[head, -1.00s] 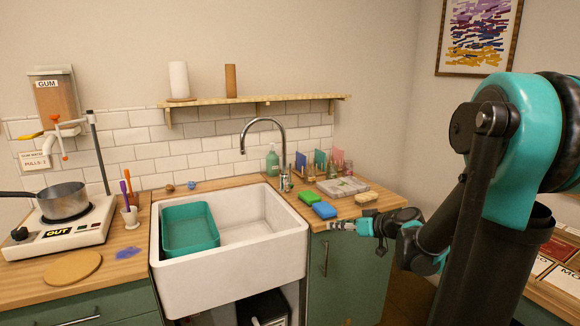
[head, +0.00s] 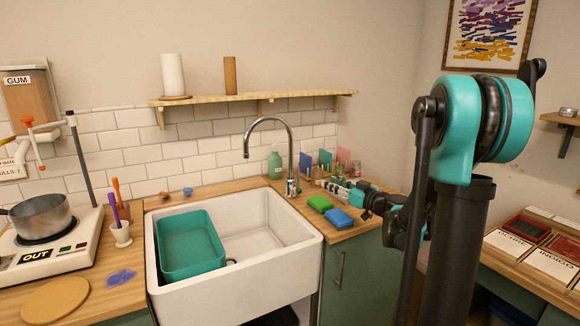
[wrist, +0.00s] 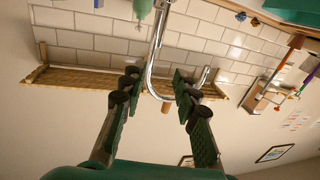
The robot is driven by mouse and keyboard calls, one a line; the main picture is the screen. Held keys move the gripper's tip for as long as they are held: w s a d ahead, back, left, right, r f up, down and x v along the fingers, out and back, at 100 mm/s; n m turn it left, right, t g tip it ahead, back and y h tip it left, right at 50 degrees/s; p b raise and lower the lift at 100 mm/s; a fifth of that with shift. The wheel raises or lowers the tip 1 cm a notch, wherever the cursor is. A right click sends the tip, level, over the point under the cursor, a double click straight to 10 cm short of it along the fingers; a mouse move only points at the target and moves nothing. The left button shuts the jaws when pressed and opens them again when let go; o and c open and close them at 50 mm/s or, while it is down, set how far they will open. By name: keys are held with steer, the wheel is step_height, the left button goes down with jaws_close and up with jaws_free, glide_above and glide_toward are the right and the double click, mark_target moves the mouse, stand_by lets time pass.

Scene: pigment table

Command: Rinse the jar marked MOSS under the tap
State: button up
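The chrome tap (head: 268,122) arches over the right part of the white sink (head: 250,291). Its curved spout (wrist: 153,75) also shows in the wrist view, beyond and between my fingers. My gripper (head: 322,184) is over the counter right of the tap's base. In the wrist view my gripper (wrist: 156,84) has its fingers apart, with nothing visibly held between them. I cannot make out a jar marked MOSS in either view. Small items beside my gripper are partly hidden by it.
A teal tub (head: 189,243) fills the sink's left side; the right side is clear. Green (head: 320,203) and blue (head: 338,218) sponges lie on the right counter. A soap bottle (head: 275,164) stands behind the tap. A shelf (head: 240,98) hangs above.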

steer(key=x, duration=1.8)
steer(key=shift+w, duration=0.2)
steer(key=shift+c, duration=0.3)
jaws_close()
